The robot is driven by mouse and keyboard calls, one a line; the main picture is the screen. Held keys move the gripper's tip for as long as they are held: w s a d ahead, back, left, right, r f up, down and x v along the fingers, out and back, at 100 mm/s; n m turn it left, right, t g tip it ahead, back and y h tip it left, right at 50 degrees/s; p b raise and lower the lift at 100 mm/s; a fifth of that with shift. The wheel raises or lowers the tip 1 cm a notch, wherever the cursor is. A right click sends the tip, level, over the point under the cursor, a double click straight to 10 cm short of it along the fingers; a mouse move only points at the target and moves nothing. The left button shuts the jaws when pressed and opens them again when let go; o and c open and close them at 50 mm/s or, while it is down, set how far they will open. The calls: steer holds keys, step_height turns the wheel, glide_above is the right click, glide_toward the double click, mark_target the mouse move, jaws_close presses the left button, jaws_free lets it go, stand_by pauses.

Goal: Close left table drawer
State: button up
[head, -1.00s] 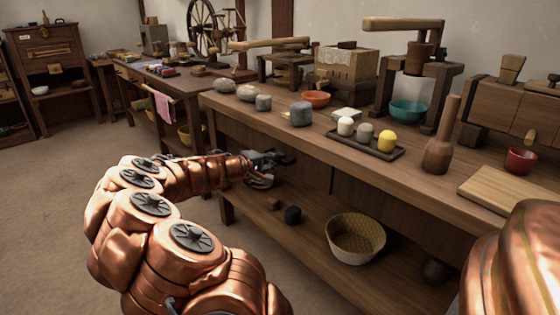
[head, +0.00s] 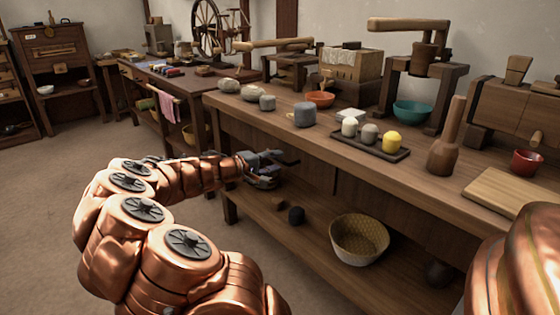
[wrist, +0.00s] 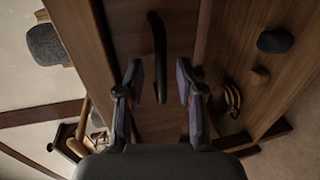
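The drawer front (wrist: 130,25) is the wooden panel under the tabletop edge, with a dark bar handle (wrist: 158,55). In the wrist view, my gripper (wrist: 160,72) is open, with one finger on each side of the handle and a gap to each. Whether the fingers are level with the handle in depth I cannot tell. In the head view, my gripper (head: 268,168) is at the left front of the long table (head: 330,150), below its top. The arm and gripper hide most of the drawer there, so how far it stands out I cannot tell.
A wicker basket (head: 359,240) and a dark round object (head: 296,215) are on the lower shelf. The tabletop holds stones, bowls, a tray (head: 398,153) and wooden presses. Another table (head: 165,85) with a pink cloth (head: 165,107) stands behind. The floor at left is clear.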

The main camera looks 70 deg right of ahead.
steer(key=v, duration=0.9)
stand_by(0.5)
steer(key=s+a+r+m+t+y+p, duration=0.1)
steer(key=s+a+r+y+p, duration=0.1)
steer(key=a+r+p, duration=0.55)
steer(key=s+a+r+m+y+p, duration=0.1)
steer(key=s+a+r+y+p, duration=0.15)
steer(key=a+r+p, duration=0.5)
steer(key=s+a+r+n+t+y+p, duration=0.1)
steer(key=s+a+r+n+y+p, duration=0.1)
steer(key=a+r+p, duration=0.5)
steer(key=s+a+r+n+t+y+p, duration=0.1)
steer(key=s+a+r+y+p, duration=0.3)
steer(key=a+p, duration=0.9)
steer(key=s+a+r+n+t+y+p, duration=0.1)
steer(key=s+a+r+n+y+p, duration=0.2)
steer(key=a+r+p, duration=0.7)
steer(key=shift+a+r+n+t+y+p, duration=0.2)
steer(key=shift+a+n+t+y+p, duration=0.25)
steer(key=shift+a+p, duration=0.2)
steer(key=shift+d, duration=0.2)
